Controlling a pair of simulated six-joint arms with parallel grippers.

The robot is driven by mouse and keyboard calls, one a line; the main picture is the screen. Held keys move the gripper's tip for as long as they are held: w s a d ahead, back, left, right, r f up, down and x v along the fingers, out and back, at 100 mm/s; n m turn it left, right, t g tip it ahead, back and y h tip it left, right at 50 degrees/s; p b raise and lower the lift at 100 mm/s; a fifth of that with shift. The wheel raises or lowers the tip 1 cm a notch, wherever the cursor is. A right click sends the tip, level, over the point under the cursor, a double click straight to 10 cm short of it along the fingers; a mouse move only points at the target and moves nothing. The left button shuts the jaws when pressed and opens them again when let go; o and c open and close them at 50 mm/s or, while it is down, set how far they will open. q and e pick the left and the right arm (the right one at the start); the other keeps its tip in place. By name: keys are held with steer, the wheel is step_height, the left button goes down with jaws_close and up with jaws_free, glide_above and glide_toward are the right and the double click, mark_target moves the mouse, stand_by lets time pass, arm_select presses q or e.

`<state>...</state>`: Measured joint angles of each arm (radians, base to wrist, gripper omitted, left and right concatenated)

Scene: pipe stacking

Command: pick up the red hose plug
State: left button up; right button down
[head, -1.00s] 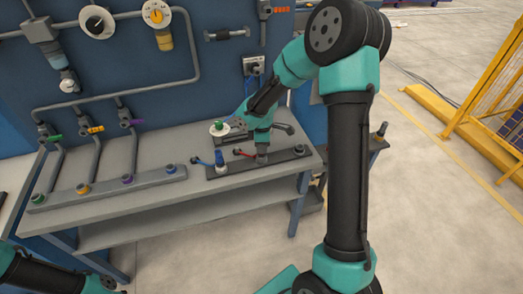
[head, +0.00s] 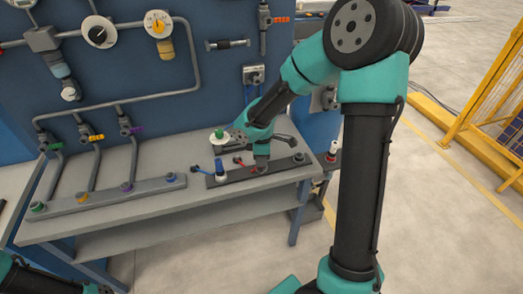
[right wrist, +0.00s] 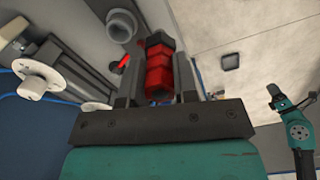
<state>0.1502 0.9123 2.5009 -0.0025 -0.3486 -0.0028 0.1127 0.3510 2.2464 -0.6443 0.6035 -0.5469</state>
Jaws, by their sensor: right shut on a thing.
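My right gripper (head: 262,164) is over the dark socket strip (head: 225,179) on the bench. In the right wrist view its fingers (right wrist: 159,80) are shut on the red hose plug (right wrist: 160,68), one on each side of it. The plug has a dark end. In the head view the gripper hides the plug, and I cannot tell whether the plug is clear of the strip. A red lever (head: 240,162) shows just left of the gripper. My left arm shows in part at the lower left; its gripper is not seen.
Another strip (head: 105,196) with green, yellow, purple and blue fittings lies to the left. Pipes and gauges cover the blue panel (head: 200,80).

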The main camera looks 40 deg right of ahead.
steer(key=s+a, duration=0.6)
steer(key=s, duration=0.2)
steer(key=shift+r, duration=0.45)
steer(key=shift+a, duration=0.1)
step_height(320, 180, up, 8)
stand_by(0.9)
